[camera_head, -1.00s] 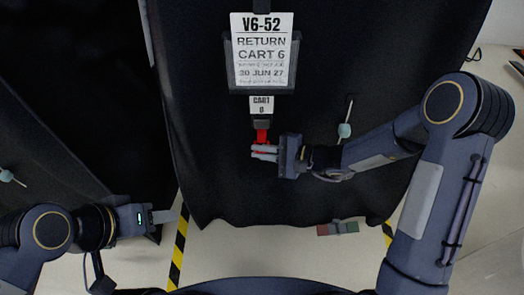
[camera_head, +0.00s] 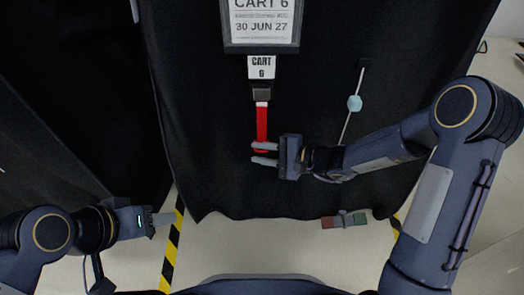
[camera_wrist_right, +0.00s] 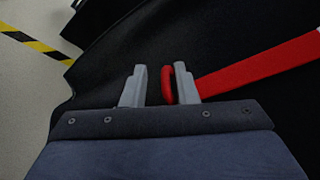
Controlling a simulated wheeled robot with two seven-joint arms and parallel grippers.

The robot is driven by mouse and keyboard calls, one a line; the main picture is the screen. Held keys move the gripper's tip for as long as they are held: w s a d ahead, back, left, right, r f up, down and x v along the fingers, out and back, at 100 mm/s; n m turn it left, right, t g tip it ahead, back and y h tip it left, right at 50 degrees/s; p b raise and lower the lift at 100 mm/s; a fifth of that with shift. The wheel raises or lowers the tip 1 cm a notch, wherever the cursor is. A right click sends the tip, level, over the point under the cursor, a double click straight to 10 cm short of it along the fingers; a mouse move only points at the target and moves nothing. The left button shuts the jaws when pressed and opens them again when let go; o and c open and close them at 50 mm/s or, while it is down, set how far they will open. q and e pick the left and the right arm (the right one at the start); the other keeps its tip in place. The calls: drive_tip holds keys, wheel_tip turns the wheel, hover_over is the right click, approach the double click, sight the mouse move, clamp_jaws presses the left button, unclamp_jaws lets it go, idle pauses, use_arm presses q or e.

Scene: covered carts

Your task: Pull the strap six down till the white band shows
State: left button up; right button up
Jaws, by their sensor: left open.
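The red strap (camera_head: 262,125) hangs from a dark buckle (camera_head: 262,94) on the black cover, under a small white label reading CART 6 (camera_head: 261,67). A thin pale band shows at the strap's top, just below the buckle. My right gripper (camera_head: 265,154) is at the strap's lower end. In the right wrist view, its two fingers (camera_wrist_right: 150,88) stand apart, and the strap's red end loop (camera_wrist_right: 168,85) goes around the right-hand finger. My left gripper (camera_head: 163,218) is open and empty at lower left, away from the strap.
A framed sign (camera_head: 262,25) hangs above the label. A cord with a pale blue bead (camera_head: 354,103) hangs right of the strap. Yellow-black tape (camera_head: 171,252) marks the floor.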

sight(268, 152)
drive_tip(key=shift+r, duration=0.1)
drive_tip(key=shift+d+r, duration=0.1)
drive_tip(key=p+v, duration=0.2)
drive_tip(key=v, duration=0.4)
drive_tip(key=shift+d, duration=0.2)
drive_tip(key=shift+s+d, duration=0.3)
drive_tip(key=shift+d, duration=0.25)
